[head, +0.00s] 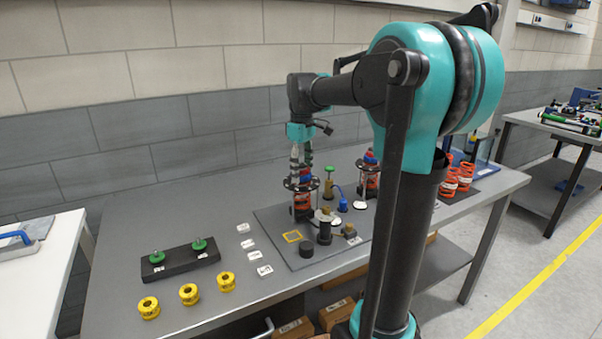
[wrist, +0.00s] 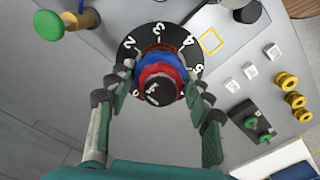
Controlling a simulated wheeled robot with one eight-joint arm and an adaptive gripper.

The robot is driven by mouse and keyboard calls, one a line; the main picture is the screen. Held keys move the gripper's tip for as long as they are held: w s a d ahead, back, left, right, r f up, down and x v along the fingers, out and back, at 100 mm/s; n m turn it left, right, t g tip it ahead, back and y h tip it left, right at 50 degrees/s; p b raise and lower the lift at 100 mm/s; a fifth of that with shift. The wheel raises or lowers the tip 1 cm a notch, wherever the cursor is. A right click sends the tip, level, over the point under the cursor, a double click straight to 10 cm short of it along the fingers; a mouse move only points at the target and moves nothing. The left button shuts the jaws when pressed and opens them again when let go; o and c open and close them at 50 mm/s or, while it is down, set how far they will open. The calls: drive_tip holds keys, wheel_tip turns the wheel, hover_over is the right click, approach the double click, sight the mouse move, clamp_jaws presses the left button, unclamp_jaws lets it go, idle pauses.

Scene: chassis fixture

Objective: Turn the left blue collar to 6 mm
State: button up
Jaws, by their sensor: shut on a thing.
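The left blue collar (wrist: 172,59) sits on a red and black post, inside a black dial ring (wrist: 126,50) with white numbers 2, 3, 4 and 5 visible. A black cap (wrist: 158,92) with a white mark tops the post. My gripper (wrist: 155,82) comes from above with one finger on each side of the collar and is shut on it. In the head view, my gripper (head: 305,171) points down onto the left unit, and its dial ring (head: 290,186) shows below the fingers. I cannot tell the collar's reading. A second similar unit (head: 369,165) stands to the right.
A green-topped brass knob (head: 328,182) stands close right of the left unit. A dark plate (head: 275,240) carries several small fittings. A black block with two green knobs (head: 180,259), yellow rings (head: 189,294) and white labels lie left.

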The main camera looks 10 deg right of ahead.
drive_tip(key=m, duration=0.6)
drive_tip(key=shift+m, duration=0.3)
drive_tip(key=o, duration=1.1)
drive_tip(key=shift+r, duration=3.5)
